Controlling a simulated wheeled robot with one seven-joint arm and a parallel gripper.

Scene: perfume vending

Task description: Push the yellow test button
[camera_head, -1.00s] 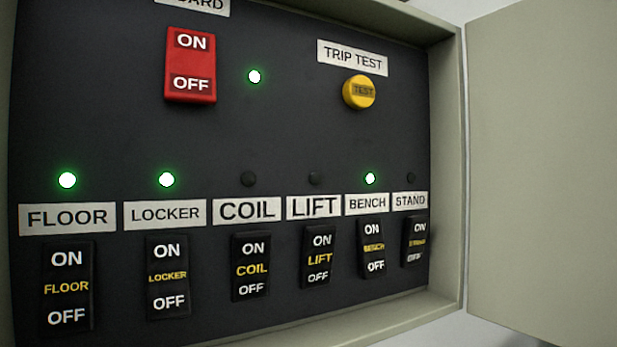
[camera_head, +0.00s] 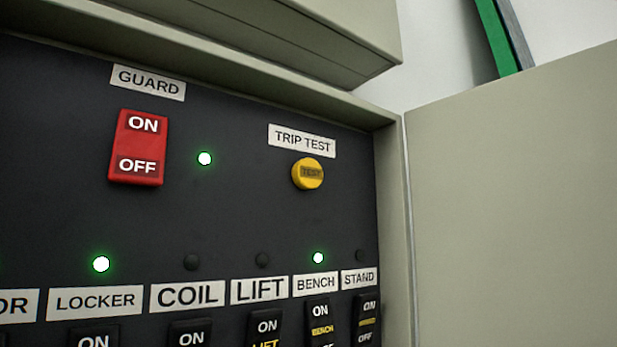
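The yellow test button (camera_head: 308,173) is a round knob marked TEST on the dark panel (camera_head: 250,215). It sits just below the white TRIP TEST label (camera_head: 302,140), at the right of the upper panel. Nothing covers it. My gripper is not in view, so its place relative to the button does not show.
A red GUARD switch (camera_head: 138,148) with a lit green lamp (camera_head: 205,158) is left of the button. Black switches (camera_head: 266,328) line the bottom. The open door (camera_head: 510,200) stands at the right. A box-like edge (camera_head: 290,35) juts out above.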

